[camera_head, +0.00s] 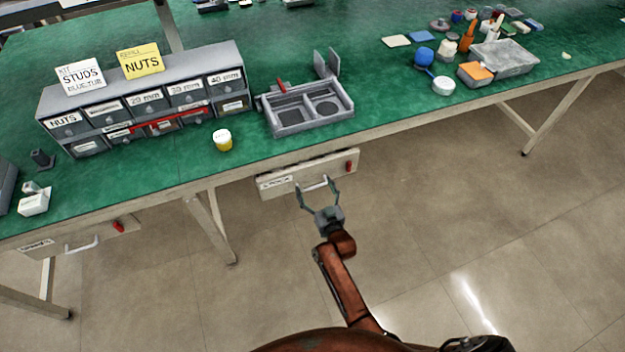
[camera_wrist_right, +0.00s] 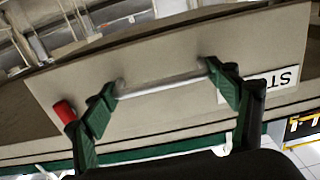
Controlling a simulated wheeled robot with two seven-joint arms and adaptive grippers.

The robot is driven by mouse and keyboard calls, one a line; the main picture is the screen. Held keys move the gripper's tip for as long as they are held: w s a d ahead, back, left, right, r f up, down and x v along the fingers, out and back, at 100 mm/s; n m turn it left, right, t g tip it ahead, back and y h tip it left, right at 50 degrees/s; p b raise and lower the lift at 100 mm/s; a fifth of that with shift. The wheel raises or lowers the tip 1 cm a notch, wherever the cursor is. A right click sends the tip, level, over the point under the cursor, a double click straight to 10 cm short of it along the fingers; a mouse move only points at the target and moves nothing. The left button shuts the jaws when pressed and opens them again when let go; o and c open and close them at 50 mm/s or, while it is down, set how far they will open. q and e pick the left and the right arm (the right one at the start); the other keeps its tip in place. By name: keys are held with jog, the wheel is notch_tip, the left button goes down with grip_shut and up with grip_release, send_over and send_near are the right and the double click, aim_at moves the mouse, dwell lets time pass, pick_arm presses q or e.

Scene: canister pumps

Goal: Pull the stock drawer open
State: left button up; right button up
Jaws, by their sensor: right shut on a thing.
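The stock drawer is a pale drawer front (camera_head: 290,180) under the front edge of the bench, with a bar handle (camera_head: 316,185), a label and a red tab. In the right wrist view its front (camera_wrist_right: 160,110) appears upside down, with part of a label reading "ST". My right gripper (camera_head: 318,192) is at the handle. In the wrist view its green fingers (camera_wrist_right: 163,93) are at the two ends of the handle bar (camera_wrist_right: 160,86), shut on it. No gap into the drawer is visible; the front sits close under the bench top. My left gripper is not in view.
The green bench top (camera_head: 380,110) carries a labelled bin cabinet (camera_head: 145,80), a grey tray (camera_head: 310,115) and a yellow-white jar (camera_head: 222,140). Another drawer (camera_head: 60,240) is at the left. A bench leg (camera_head: 212,225) stands left of the stock drawer. Floor before it is clear.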

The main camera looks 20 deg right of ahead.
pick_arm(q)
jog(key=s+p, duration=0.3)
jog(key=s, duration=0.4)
pick_arm(e)
jog(key=s, duration=0.5)
jog(key=shift+s+d+r, duration=0.1)
jog(key=shift+r, duration=0.05)
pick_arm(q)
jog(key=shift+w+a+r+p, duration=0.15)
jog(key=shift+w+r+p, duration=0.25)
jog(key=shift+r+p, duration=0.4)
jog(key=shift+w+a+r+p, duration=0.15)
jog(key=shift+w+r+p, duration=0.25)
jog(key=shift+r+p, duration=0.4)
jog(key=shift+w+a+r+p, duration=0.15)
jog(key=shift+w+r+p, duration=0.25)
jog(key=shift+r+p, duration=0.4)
pick_arm(e)
jog(key=s, duration=1.1)
jog(key=shift+s+d+f, duration=0.15)
jog(key=shift+s+f, duration=0.05)
jog(key=shift+s, duration=0.15)
jog(key=o, duration=1.7)
jog(key=s, duration=1.2)
jog(key=shift+d, duration=0.25)
